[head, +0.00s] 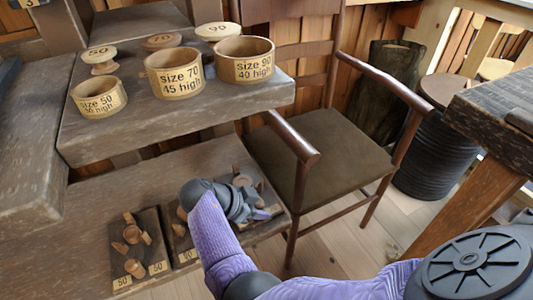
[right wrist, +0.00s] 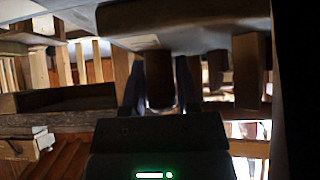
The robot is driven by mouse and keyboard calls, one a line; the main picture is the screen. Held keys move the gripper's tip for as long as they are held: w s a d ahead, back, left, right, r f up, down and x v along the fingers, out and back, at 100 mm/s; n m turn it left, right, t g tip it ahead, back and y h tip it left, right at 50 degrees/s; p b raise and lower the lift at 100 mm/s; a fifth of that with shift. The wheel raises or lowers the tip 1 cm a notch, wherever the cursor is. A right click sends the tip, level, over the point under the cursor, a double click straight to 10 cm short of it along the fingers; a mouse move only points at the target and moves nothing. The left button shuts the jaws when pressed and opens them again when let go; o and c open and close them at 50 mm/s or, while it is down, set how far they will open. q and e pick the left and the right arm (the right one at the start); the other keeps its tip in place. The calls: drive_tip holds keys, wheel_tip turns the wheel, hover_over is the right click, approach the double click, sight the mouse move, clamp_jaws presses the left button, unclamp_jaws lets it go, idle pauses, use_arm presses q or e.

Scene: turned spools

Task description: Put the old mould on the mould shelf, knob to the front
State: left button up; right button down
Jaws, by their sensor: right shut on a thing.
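My right gripper (head: 258,196) reaches down over the right end of the lower shelf (head: 80,225), and my purple sleeve and wrist hide much of that spot. In the right wrist view its two dark fingers (right wrist: 160,85) stand on either side of a dark brown block (right wrist: 160,78), shut on it. I cannot tell for sure whether this block is the old mould, and no knob on it can be made out. My left gripper is not in view.
Rings marked size 50 (head: 98,98), size 70 (head: 174,74) and size 90 (head: 245,62) stand on the upper shelf (head: 190,115), with wooden spools behind. A dark tray (head: 147,220) of small wooden parts lies below. A chair (head: 325,150) stands close on the right.

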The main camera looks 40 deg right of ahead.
drive_tip(key=shift+r, duration=0.1)
drive_tip(key=shift+a, duration=0.15)
drive_tip(key=shift+c, duration=1.8)
unclamp_jaws()
drive_tip(key=p+v, duration=0.3)
drive_tip(key=v, duration=0.9)
drive_tip(key=shift+p, duration=0.3)
